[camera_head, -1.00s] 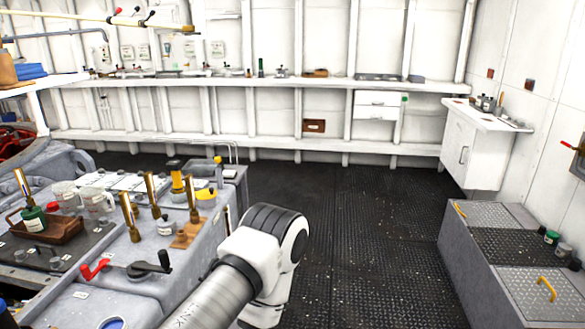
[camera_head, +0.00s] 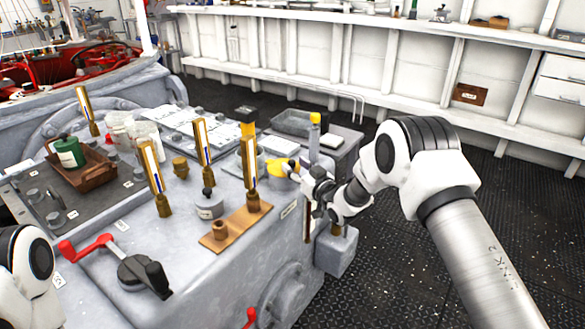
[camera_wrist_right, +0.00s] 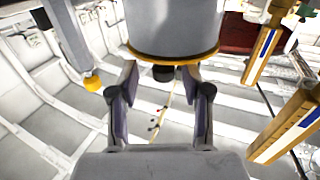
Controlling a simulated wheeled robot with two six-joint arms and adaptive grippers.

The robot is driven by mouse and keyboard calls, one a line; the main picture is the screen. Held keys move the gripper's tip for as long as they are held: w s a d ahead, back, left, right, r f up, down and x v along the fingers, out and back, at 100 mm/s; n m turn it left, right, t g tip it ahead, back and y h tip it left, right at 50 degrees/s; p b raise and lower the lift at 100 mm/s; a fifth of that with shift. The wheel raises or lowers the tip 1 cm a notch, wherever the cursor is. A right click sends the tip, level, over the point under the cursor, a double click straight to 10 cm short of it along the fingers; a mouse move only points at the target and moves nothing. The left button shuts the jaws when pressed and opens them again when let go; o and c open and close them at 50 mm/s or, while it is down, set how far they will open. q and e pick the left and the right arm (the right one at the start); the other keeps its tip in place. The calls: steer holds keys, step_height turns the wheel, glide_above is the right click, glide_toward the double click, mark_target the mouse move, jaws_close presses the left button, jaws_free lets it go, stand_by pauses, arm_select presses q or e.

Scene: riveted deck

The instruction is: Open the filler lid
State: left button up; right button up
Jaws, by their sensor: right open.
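The yellow filler lid (camera_head: 281,167) is at the right end of the grey machine top, partly hidden by my right gripper. In the right wrist view, which looks upside down, the lid's yellow rim (camera_wrist_right: 172,57) lies flat against a grey cylindrical neck (camera_wrist_right: 172,25), with a dark knob on the lid. The lid looks closed. My right gripper (camera_head: 302,178) is beside the lid in the head view. In its wrist view the fingers (camera_wrist_right: 163,95) are apart and empty, with the lid ahead between them; I cannot tell whether they touch it. My left gripper is out of view.
Several upright brass thermometers (camera_head: 203,145) stand left of the lid. A grey post with a yellow cap (camera_head: 315,118) stands close behind the gripper. A red-handled crank (camera_head: 140,275) and a brown tray (camera_head: 80,170) are on the machine. The floor at right is open.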

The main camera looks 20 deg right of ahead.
steer(key=shift+w+a+r, duration=0.15)
steer(key=shift+w+a, duration=0.3)
steer(key=shift+w, duration=0.3)
steer(key=shift+w+a+r, duration=0.1)
steer(key=shift+w+r, duration=0.1)
steer(key=shift+f, duration=0.15)
steer(key=shift+c, duration=0.3)
jaws_close()
